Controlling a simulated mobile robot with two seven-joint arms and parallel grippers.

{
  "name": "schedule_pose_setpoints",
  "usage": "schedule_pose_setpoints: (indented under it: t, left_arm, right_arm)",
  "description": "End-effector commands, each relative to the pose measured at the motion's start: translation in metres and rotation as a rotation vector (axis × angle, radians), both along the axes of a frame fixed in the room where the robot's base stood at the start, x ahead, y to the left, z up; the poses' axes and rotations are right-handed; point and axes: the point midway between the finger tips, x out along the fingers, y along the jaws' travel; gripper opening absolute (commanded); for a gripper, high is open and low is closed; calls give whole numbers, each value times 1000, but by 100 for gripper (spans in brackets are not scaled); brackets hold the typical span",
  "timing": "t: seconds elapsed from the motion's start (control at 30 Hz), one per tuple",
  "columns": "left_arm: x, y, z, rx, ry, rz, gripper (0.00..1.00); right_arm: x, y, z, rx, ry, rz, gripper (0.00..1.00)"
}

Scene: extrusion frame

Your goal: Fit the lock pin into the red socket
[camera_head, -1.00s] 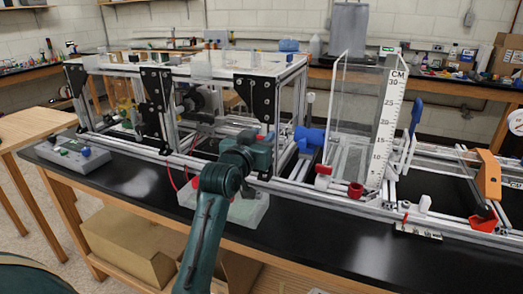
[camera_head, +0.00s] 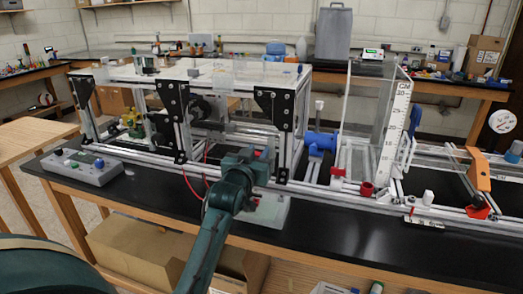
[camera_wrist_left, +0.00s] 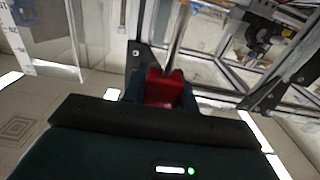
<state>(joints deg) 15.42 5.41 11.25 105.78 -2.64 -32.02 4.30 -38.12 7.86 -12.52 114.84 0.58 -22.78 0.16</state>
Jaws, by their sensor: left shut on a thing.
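My left gripper (camera_head: 262,158) is in front of the clear-topped metal frame, above the front rail. It is shut on a red piece with a metal rod, which looks like the lock pin. In the left wrist view the pin's red part (camera_wrist_left: 163,88) sits between the fingers, and its rod (camera_wrist_left: 178,38) runs up out of the picture. In the head view the pin is mostly hidden by the gripper. The red socket looks to be the red cup (camera_head: 366,188) on the front rail, right of and apart from my gripper. My right gripper is not in view.
A blue cylinder (camera_head: 320,142) and a clear panel with a ruler (camera_head: 394,125) stand behind the red cup. A grey control box (camera_head: 82,168) is at the left. The black tabletop (camera_head: 340,230) is bare at front right.

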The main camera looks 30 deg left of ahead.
Motion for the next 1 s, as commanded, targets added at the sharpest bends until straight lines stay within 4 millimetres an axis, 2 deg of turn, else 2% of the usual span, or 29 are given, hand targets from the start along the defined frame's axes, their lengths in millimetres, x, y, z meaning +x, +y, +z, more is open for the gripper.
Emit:
schedule_pose_setpoints:
  t: [0.33, 0.53, 0.8, 1.0]
  left_arm:
    - [0, 1, 0, 1, -1, 2, 6]
    - [0, 1, 2, 0, 2, 1, 6]
    - [0, 0, -23, 0, 1, 1, 6]
    - [0, 0, -43, 0, 1, 1, 6]
  right_arm:
    - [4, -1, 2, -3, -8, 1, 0]
    - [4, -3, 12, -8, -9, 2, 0]
    - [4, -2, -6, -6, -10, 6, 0]
    - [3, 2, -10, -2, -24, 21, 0]
